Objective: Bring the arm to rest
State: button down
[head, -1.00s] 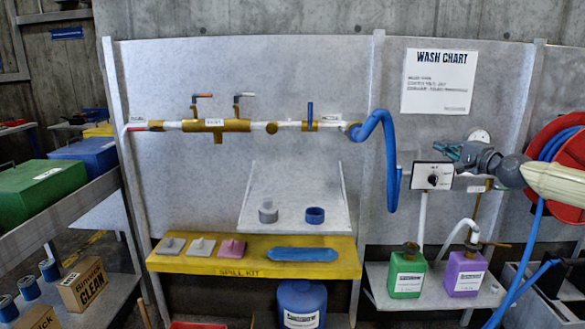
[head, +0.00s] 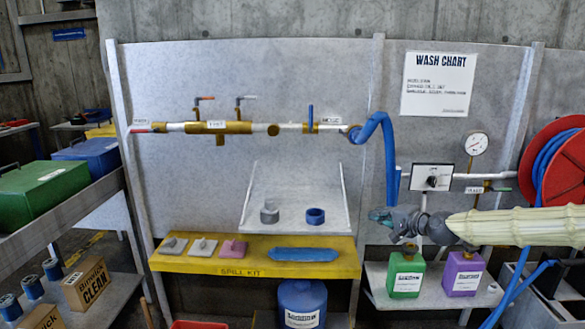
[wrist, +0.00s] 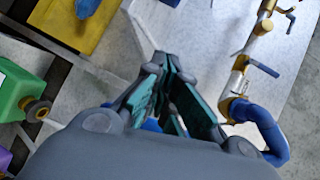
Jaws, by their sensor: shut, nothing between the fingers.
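My gripper (head: 380,216) is at the left end of my arm in the head view. It points left, in front of the grey panel, just above the green jug and right of the yellow shelf. In the wrist view the fingers (wrist: 163,72) are together at the tips with nothing between them. My pale arm reaches in from the right edge, below the dial box (head: 432,177).
Below my gripper stand a green jug (head: 407,272) and a purple jug (head: 463,273). A blue hose (head: 376,126) hangs above it. A red hose reel (head: 558,155) is at the right. The yellow spill kit shelf (head: 335,262) is to the left.

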jog(key=s+a+f+n+g, duration=0.1)
jog(key=s+a+f, duration=0.3)
jog(key=f, duration=0.2)
jog(key=s+a+f+n+g+p, duration=0.1)
jog(key=s+a+f+g, duration=0.1)
jog(key=s+a+f, duration=0.35)
jog(key=s+a+f+n+g, duration=0.1)
jog(key=s+a+f, duration=0.1)
jog(key=f, duration=0.6)
jog(key=s+a+f+n+g+h+p, duration=0.1)
jog(key=s+a+f+n+g+h, duration=0.15)
jog(key=s+f, duration=1.1)
jog(key=s+d+f+n+g+h+p, duration=0.1)
jog(key=s+f+g, duration=0.15)
jog(key=s, duration=0.65)
jog(key=s+d+f+n+g+p, duration=0.1)
jog(key=s+f, duration=0.3)
jog(key=s, duration=0.5)
jog(key=s+d+n+g+h, duration=0.1)
jog(key=s+d, duration=0.3)
jog(key=s, duration=0.4)
jog(key=s+d+n+g+h, duration=0.1)
jog(key=s+d+h, duration=0.2)
jog(key=s, duration=0.6)
jog(key=shift+s+d+f+n+g+p, duration=0.25)
jog(key=shift+d+f+n+g+p, duration=0.15)
jog(key=shift+d+f, duration=0.1)
